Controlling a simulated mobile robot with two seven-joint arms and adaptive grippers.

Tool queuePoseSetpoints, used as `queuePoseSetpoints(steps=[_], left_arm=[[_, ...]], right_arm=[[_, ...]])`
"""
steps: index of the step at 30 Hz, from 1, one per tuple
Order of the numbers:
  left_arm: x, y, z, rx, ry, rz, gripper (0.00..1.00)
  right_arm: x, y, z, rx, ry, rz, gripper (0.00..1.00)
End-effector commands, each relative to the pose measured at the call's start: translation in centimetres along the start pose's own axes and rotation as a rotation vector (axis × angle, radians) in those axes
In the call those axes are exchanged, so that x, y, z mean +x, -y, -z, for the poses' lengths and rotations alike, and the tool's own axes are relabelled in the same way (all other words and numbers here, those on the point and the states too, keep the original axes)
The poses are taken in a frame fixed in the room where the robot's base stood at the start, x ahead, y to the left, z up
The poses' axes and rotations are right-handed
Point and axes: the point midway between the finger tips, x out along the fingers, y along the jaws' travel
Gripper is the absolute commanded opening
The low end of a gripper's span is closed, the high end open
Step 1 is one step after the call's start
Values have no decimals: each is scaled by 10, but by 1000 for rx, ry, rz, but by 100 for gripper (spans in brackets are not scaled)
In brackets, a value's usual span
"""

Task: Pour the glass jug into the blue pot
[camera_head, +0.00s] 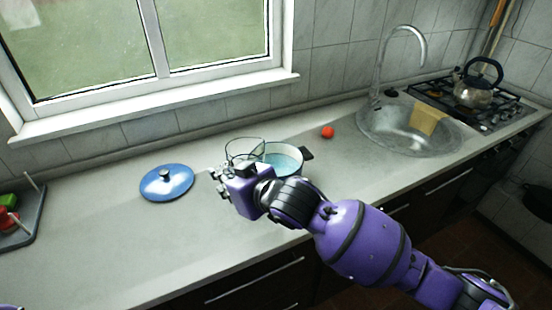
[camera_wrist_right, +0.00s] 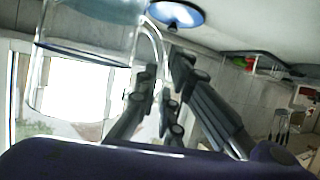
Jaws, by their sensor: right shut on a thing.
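The clear glass jug (camera_head: 243,149) is at the left side of the blue pot (camera_head: 284,158) in the head view, overlapping its rim. My right gripper (camera_head: 215,176) is shut on the jug's handle. In the right wrist view the jug (camera_wrist_right: 88,52) fills the upper left, and its curved handle passes between the fingers of the gripper (camera_wrist_right: 158,95). I cannot tell the jug's exact tilt or whether liquid is in it. The pot is uncovered, with a pale blue inside and a dark handle on its right; my wrist hides its near side. My left gripper is not in view.
A blue lid (camera_head: 167,182) lies on the counter (camera_head: 120,245) left of the pot. A red tomato (camera_head: 328,132) lies behind right. The sink (camera_head: 405,128), a kettle (camera_head: 474,92) on the stove and a dark tray (camera_head: 28,222) stand farther off. The front-left counter is clear.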

Motion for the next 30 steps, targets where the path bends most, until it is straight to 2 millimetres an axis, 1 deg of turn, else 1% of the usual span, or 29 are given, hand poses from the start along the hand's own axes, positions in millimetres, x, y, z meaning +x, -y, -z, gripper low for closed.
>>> queuePoseSetpoints(steps=[1,5,8,15,18,21,26,29,30], left_arm=[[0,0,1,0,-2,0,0],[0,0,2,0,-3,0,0],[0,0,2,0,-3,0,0],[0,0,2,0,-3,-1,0],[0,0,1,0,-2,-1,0],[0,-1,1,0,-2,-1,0],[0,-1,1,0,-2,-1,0],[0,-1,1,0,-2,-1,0],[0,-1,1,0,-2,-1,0]], right_arm=[[-1,2,4,-18,-14,-10,0],[-2,3,6,-45,-26,-30,0],[-4,4,10,-54,-32,-37,0],[-16,2,39,-58,-34,-40,0],[-20,2,47,-58,-33,-40,0],[-22,2,51,-57,-30,-39,0],[-23,2,51,-56,-29,-39,0],[-24,-2,49,-50,-29,-54,0],[-26,-5,53,-48,-31,-62,0]])
